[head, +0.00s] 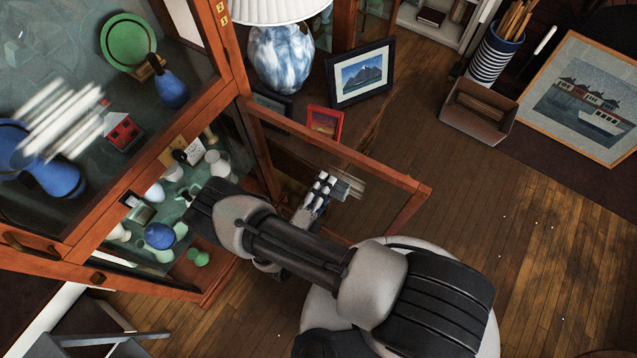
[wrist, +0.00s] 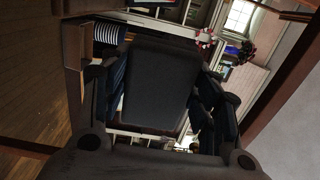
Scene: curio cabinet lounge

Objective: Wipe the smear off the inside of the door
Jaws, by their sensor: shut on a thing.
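The glass door (head: 345,150) with a reddish wood frame stands swung out from the cabinet in the head view. A pale streaky smear (head: 349,184) shows on its pane, right beside my gripper (head: 319,191). My gripper is shut on a dark, flat-faced pad (wrist: 160,88), which fills the middle of the wrist view between the fingers. In the head view the pad is hard to make out, and I cannot tell whether it touches the glass. Larger white streaks (head: 60,118) show over the cabinet's upper pane; I cannot tell whether they are a smear or a reflection.
The cabinet shelves hold a green plate (head: 127,40), a blue vase (head: 170,88) and small ceramics. Behind the door stand a blue-white lamp (head: 281,58), a mountain picture (head: 361,72) and a red frame (head: 325,123). Wooden floor (head: 520,225) at right is mostly clear.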

